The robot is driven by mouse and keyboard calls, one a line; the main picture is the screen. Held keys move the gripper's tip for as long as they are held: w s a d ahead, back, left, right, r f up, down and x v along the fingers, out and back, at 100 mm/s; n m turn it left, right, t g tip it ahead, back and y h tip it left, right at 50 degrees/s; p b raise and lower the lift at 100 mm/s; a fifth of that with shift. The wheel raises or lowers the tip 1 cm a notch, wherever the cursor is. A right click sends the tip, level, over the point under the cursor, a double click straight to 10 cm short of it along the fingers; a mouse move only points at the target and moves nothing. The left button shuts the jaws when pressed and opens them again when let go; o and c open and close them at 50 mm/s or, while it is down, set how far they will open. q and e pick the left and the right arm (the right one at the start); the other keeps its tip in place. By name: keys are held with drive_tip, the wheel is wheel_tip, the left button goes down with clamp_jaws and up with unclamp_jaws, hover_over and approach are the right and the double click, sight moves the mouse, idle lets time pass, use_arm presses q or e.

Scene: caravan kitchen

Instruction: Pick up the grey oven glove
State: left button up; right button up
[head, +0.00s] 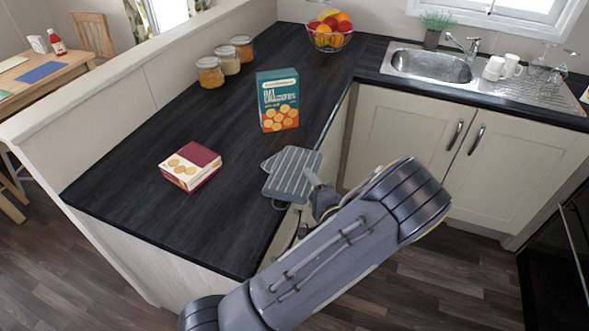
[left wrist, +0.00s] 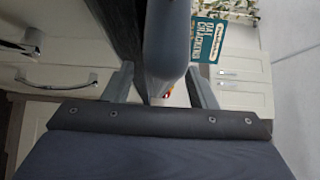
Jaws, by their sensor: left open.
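The grey oven glove (head: 292,172), with paler stripes, lies at the right edge of the dark worktop in the head view. My left gripper (head: 298,194) is at the glove's near right side, at the worktop edge, with its jaws open. In the left wrist view a rounded grey shape, which looks like the glove (left wrist: 168,40), comes down between the two spread fingers (left wrist: 160,80). I cannot tell whether the fingers touch it. My right gripper is in neither view.
A teal cracker box (head: 278,100) stands just behind the glove. A red and cream box (head: 191,167) lies to the left on the worktop (head: 150,215). Several jars (head: 210,72) and a fruit bowl (head: 329,38) are farther back. Cupboard doors (head: 410,128) are at the right.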

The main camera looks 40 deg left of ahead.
use_arm(q)
drive_tip(key=c, duration=1.1)
